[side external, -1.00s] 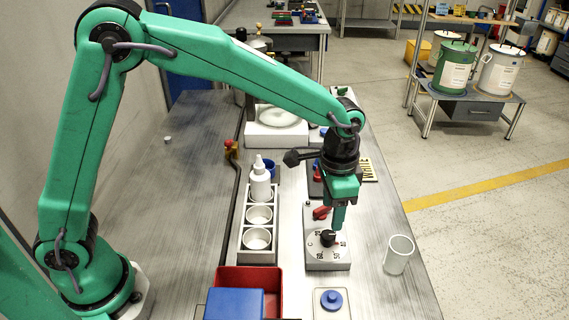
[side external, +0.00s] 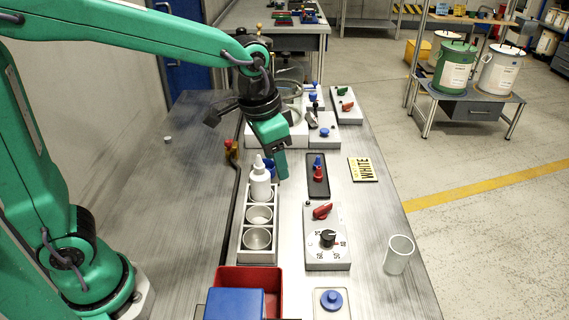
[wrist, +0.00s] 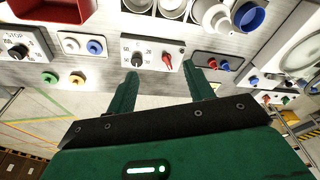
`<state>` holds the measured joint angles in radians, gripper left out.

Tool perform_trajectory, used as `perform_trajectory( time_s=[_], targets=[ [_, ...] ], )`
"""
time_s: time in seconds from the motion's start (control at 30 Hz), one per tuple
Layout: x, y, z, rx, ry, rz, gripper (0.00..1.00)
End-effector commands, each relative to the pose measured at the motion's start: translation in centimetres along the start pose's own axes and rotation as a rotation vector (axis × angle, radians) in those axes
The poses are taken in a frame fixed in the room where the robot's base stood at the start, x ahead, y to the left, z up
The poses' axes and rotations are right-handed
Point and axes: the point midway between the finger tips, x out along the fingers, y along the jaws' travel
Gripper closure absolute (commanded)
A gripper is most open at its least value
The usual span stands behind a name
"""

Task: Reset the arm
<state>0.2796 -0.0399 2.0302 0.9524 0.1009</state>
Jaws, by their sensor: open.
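My gripper (side external: 281,166) is raised over the table, close to the right of the white bottle (side external: 260,184) in the side view. It holds nothing. In the wrist view its two green fingers (wrist: 160,80) are spread apart with a gap between them. The dial box (side external: 327,252), with a black knob and a red lever, stands below and nearer the camera, clear of the gripper. The dial box also shows beyond the fingertips in the wrist view (wrist: 153,44).
The bottle stands in a rack (side external: 243,236) with open cups. A red bin (side external: 274,279), a clear cup (side external: 399,254) and a yellow WHITE plate (side external: 362,170) are on the table. Control boxes (side external: 344,106) stand behind. The left tabletop (side external: 185,200) is mostly clear.

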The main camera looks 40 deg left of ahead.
Motion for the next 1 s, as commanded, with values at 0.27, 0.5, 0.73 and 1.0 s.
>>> perform_trajectory(
  time_s=[0.27,0.5,0.73,1.0],
  targets=[
    [-3.4,-2.4,4.7,-0.115,0.091,-0.029,0.48],
    [-5.2,-3.7,9.0,-0.21,0.164,-0.057,0.48],
    [-5.9,-4.4,12.9,-0.297,0.234,-0.086,0.48],
    [-6.0,-4.6,15.6,-0.357,0.282,-0.107,0.48]
  ],
)
